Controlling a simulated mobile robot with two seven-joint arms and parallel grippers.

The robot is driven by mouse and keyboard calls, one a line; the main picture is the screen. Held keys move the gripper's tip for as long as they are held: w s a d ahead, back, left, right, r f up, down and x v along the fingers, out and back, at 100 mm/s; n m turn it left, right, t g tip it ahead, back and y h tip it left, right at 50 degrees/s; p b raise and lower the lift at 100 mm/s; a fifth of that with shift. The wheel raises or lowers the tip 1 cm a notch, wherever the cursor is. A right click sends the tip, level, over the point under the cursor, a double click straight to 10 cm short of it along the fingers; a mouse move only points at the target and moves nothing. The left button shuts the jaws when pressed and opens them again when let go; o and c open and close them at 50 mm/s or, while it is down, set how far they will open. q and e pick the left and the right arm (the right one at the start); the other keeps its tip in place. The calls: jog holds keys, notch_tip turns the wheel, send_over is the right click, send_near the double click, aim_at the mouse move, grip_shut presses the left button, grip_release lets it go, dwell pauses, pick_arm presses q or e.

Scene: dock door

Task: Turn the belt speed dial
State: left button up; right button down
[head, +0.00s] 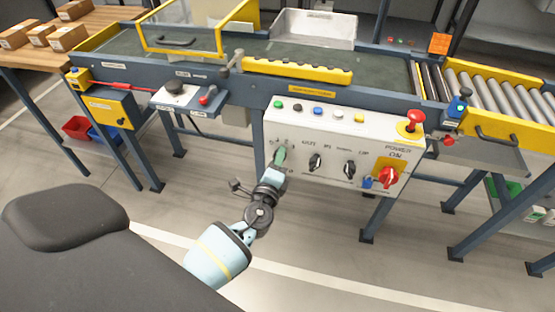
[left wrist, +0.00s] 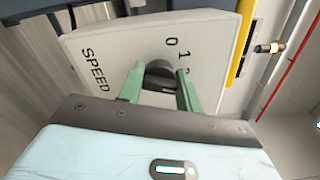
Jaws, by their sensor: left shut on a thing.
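The belt speed dial (left wrist: 160,69) is a dark round knob on the pale control panel (head: 335,187), beside the word SPEED and the numbers 0 and 1. My left gripper (left wrist: 160,86) has its green fingers on either side of the dial and is shut on it. In the head view my left gripper (head: 281,156) reaches the left end of the panel and hides the dial. The rest of the scale is partly hidden behind a finger. My right gripper is not in view.
Right of the dial are black selector knobs (head: 316,162), a red power switch (head: 388,178) and a red mushroom button (head: 411,122). Small coloured buttons line the panel top. The conveyor (head: 380,76) runs behind. The floor in front is clear.

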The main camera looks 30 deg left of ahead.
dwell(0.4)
pick_arm(q)
jog(key=o, duration=1)
jog(key=shift+v, duration=3.95)
